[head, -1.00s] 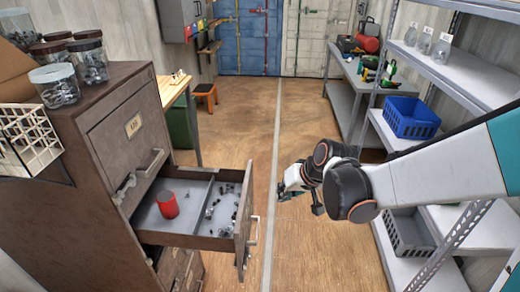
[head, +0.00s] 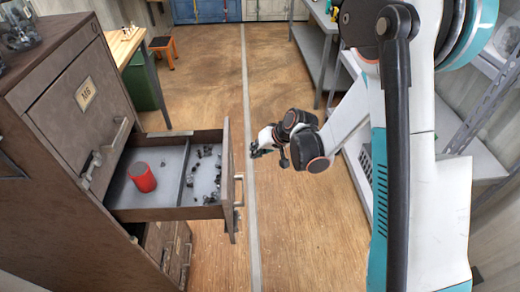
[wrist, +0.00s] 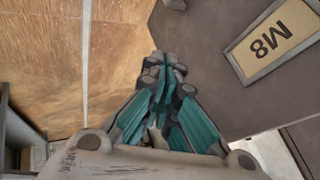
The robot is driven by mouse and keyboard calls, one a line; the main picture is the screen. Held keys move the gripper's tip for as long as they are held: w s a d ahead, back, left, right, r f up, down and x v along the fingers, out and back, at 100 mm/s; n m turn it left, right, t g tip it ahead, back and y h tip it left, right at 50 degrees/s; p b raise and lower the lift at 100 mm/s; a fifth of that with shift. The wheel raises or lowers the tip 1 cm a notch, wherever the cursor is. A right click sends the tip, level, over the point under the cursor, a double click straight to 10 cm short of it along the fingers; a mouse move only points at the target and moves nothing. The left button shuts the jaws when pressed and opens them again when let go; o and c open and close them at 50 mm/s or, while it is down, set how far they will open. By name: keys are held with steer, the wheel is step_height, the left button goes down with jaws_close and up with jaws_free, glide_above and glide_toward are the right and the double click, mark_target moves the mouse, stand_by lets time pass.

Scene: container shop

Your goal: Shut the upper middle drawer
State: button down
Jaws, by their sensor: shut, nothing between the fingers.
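The open drawer (head: 158,213) sticks out of the brown cabinet (head: 72,97), below a closed drawer with a label.
A grey metal shelf (head: 317,48) stands at the right. A wooden table (head: 122,45), an orange stool (head: 163,46) and a green bin (head: 140,88) are behind the cabinet. The wooden floor (head: 210,75) between cabinet and shelf is clear.

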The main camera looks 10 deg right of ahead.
steer(key=w+a+f+b, duration=0.1)
steer(key=a+f+b, duration=0.1)
steer(key=a, duration=0.4)
steer(key=shift+w+f, duration=0.35)
steer(key=shift+f, duration=0.3)
